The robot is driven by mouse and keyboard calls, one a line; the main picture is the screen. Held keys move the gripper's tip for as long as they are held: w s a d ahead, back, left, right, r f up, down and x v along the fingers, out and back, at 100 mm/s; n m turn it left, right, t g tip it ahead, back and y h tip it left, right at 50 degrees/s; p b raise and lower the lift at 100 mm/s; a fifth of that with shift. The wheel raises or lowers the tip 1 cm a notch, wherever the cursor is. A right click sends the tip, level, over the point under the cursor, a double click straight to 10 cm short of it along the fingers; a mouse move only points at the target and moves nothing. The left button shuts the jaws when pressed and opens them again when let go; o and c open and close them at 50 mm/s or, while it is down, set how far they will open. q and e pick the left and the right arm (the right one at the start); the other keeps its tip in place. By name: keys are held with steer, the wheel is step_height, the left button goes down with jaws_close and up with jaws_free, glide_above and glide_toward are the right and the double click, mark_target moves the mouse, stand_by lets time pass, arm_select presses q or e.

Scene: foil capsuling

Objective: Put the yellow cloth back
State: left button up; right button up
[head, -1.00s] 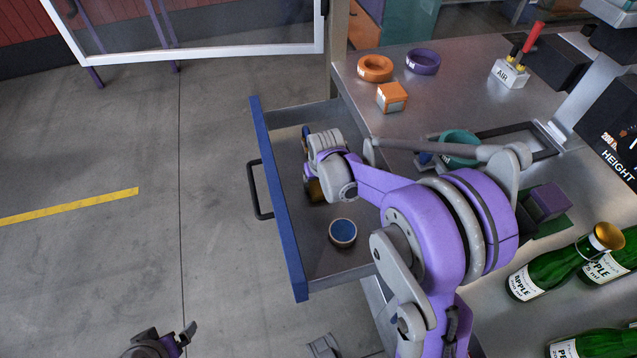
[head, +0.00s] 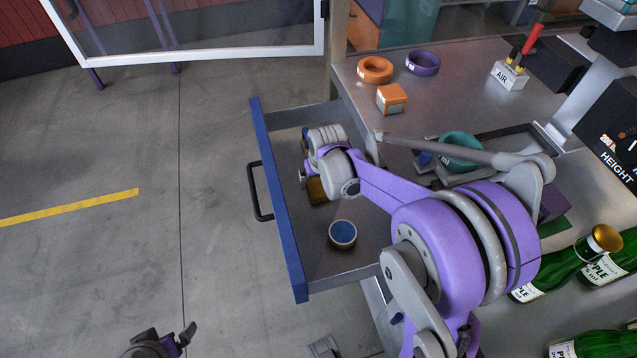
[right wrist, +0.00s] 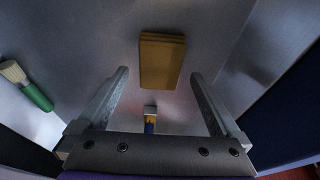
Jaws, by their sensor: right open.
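The yellow cloth (right wrist: 162,60) lies folded on the metal floor of the open drawer. In the head view part of it (head: 317,190) shows below my right wrist, which covers the rest. The drawer (head: 281,215) has a blue front. My right gripper (right wrist: 159,75) is inside the drawer area, open, pointing down, with the cloth ahead between the lines of its fingers. The fingers do not appear to touch the cloth. My left gripper (head: 170,342) is at the bottom left of the head view, away from the drawer; its jaw gap is unclear.
A round blue-topped container (head: 343,234) stands in the drawer. A green-handled brush (right wrist: 28,85) and a small blue-and-yellow item (right wrist: 150,120) lie near the cloth. Orange tape (head: 375,69), purple tape (head: 422,62) and an orange box (head: 391,98) are on the bench.

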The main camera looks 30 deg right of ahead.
steer(key=v, duration=0.9)
steer(key=shift+p, duration=0.45)
steer(key=shift+s+r, duration=0.1)
steer(key=shift+s, duration=0.1)
